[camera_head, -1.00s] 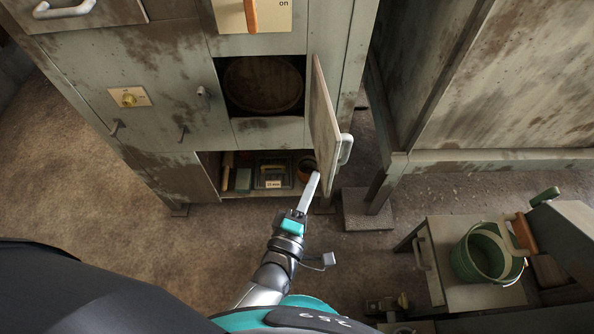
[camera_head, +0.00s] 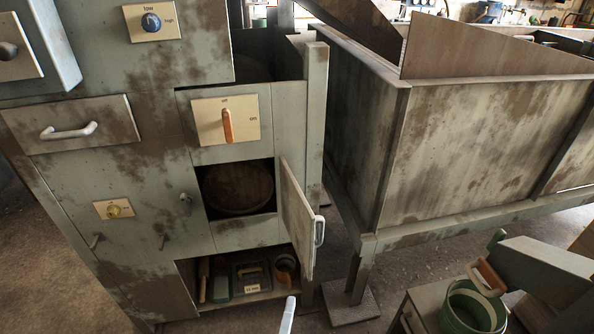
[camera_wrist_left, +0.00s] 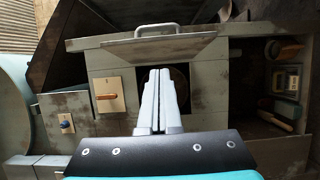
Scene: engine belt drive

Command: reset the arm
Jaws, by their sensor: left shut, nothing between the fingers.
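My left gripper (camera_head: 287,316) shows only as a pale fingertip at the bottom edge of the head view, in front of the cabinet's low open shelf. In the left wrist view its two fingers (camera_wrist_left: 158,85) are together with nothing between them. The grey cabinet (camera_head: 150,200) fills the left of the head view. Its small hinged door (camera_head: 297,215) stands open, with a pale handle (camera_head: 319,231). The fingertip is apart from the door, below it. The rest of my left arm is out of the head view. My right gripper is not in view.
The low shelf holds a labelled tray (camera_head: 252,289) and a brown pot (camera_head: 285,267). A round wooden lid (camera_head: 238,188) sits in the opening above. A large metal bin (camera_head: 480,150) stands right, with a green bucket (camera_head: 473,310) at lower right. Floor shows between cabinet and bin.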

